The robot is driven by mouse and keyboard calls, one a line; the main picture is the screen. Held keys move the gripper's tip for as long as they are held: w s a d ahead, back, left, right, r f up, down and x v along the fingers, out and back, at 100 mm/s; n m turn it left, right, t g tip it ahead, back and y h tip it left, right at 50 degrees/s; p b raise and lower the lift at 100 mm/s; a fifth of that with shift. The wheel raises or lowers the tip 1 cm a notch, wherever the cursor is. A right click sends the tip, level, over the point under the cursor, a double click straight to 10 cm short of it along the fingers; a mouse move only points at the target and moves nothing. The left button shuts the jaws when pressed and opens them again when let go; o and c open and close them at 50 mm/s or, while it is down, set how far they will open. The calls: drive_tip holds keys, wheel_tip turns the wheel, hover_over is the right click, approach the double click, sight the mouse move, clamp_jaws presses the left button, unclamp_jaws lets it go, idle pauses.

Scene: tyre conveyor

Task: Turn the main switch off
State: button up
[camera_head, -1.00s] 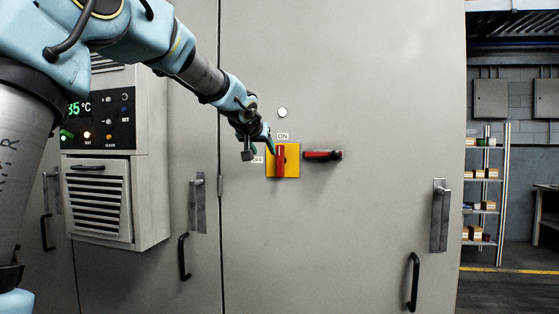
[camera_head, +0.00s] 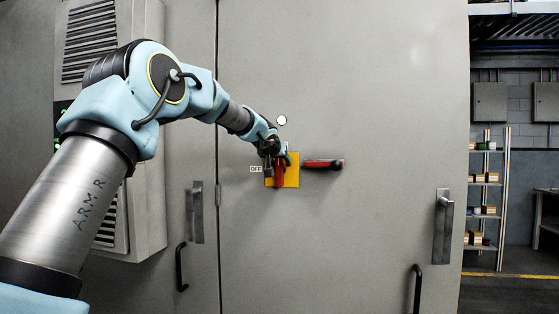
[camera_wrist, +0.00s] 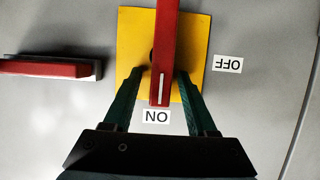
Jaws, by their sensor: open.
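The main switch is a red handle (camera_wrist: 165,45) on a yellow plate (camera_wrist: 135,30), mounted on the grey cabinet door. In the head view the handle (camera_head: 279,174) stands upright, partly hidden by my gripper (camera_head: 279,158). In the wrist view the handle's white-marked end points at the ON label (camera_wrist: 157,116). The OFF label (camera_wrist: 227,64) is at the plate's side; in the head view it (camera_head: 256,169) is left of the plate. My gripper (camera_wrist: 160,76) is open, with one dark green finger on each side of the handle's end. I cannot tell whether either finger touches it.
A second red handle (camera_head: 323,164) sits just right of the plate. A white round button (camera_head: 282,120) is above. Door latches (camera_head: 197,212) (camera_head: 444,235) and a black pull handle (camera_head: 416,290) stick out from the cabinet. A control box (camera_head: 140,180) protrudes at left.

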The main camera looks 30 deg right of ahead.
drive_tip(key=shift+c, duration=0.2)
clamp_jaws()
idle(0.3)
